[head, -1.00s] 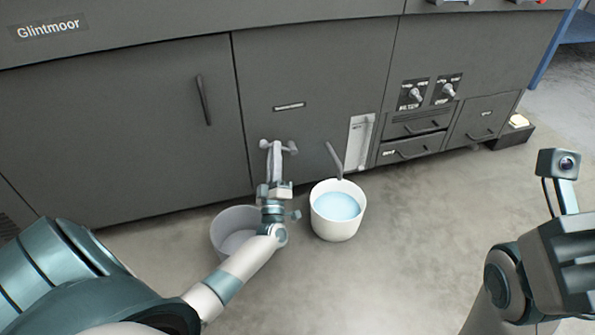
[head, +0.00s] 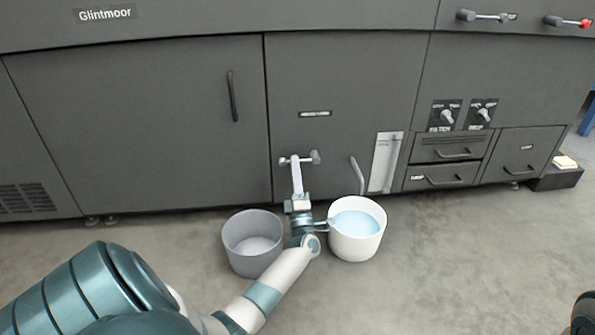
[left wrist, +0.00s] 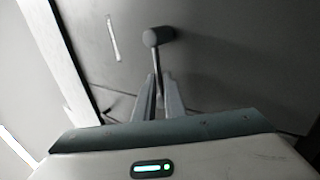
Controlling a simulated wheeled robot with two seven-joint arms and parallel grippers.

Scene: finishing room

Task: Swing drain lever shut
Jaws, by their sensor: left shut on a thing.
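The drain lever (head: 316,157) is a short grey bar with a rounded knob, low on the front of the dark grey machine. My left gripper (head: 296,163) is shut on it, its fingers pointing toward the panel. In the left wrist view the lever's round knob (left wrist: 158,37) stands just beyond the fingertips (left wrist: 158,88), and its thin bar runs down between them. The fingers hide part of the lever. A curved grey drain pipe (head: 357,174) hangs to the right, above a white bucket (head: 357,246) holding pale blue liquid.
A grey bucket (head: 252,264) stands on the floor left of my left wrist, close to it. A pale vertical gauge strip (head: 385,162), drawers (head: 447,155) and two knobs (head: 447,116) are farther right. The floor at the right front is clear.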

